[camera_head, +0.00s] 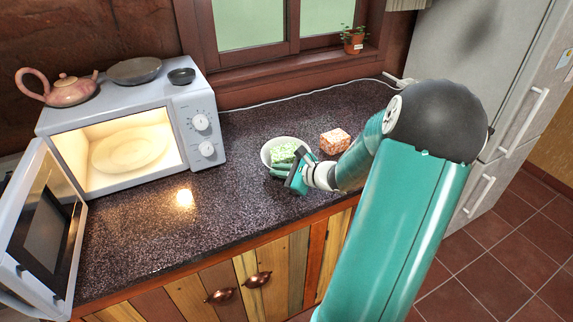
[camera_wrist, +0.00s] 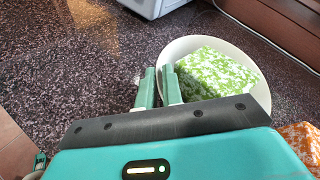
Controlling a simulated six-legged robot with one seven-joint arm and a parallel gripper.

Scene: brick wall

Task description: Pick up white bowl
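The white bowl (camera_head: 266,152) stands on the dark speckled counter, right of the microwave, with a green-and-white patterned block in it. In the wrist view the bowl (camera_wrist: 250,92) is upper right, and the green block (camera_wrist: 215,72) fills much of it. My gripper (camera_head: 291,180) is at the bowl's near right side. In the wrist view my gripper's fingers (camera_wrist: 160,84) are close together at the bowl's left rim, one outside and one on the inner side, with the rim between them. The fingers partly hide the bowl wall.
An orange-and-white block (camera_head: 335,141) sits right of the bowl. The microwave (camera_head: 190,110) stands left with its door (camera_head: 45,225) open, and a teapot (camera_head: 70,90) and dishes are on top. A white cord runs along the back. The counter between bowl and microwave door is clear.

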